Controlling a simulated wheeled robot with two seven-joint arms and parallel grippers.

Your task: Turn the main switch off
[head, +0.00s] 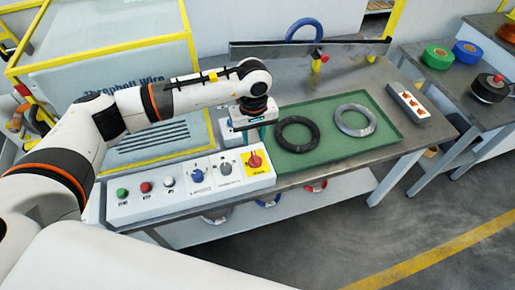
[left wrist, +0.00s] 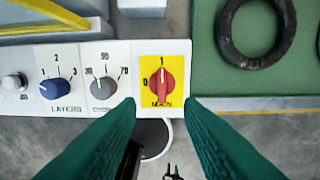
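The main switch (head: 255,162) is a red rotary knob on a yellow plate at the right end of the white control panel (head: 150,209). In the left wrist view the knob (left wrist: 162,82) stands upright, its white mark toward the 1 at the top; a 0 is printed at the left. My left gripper (head: 258,124) hangs above the panel near the switch. In the left wrist view its two green fingers (left wrist: 160,104) are apart and empty, with the tips below and to either side of the knob. My right gripper is not in view.
Beside the switch are a grey dial (left wrist: 103,87) and a blue layers dial (left wrist: 57,88). Green and red buttons sit further left. A green mat (head: 310,160) with a black coil (head: 281,133) and a grey coil (head: 371,121) lies behind and right.

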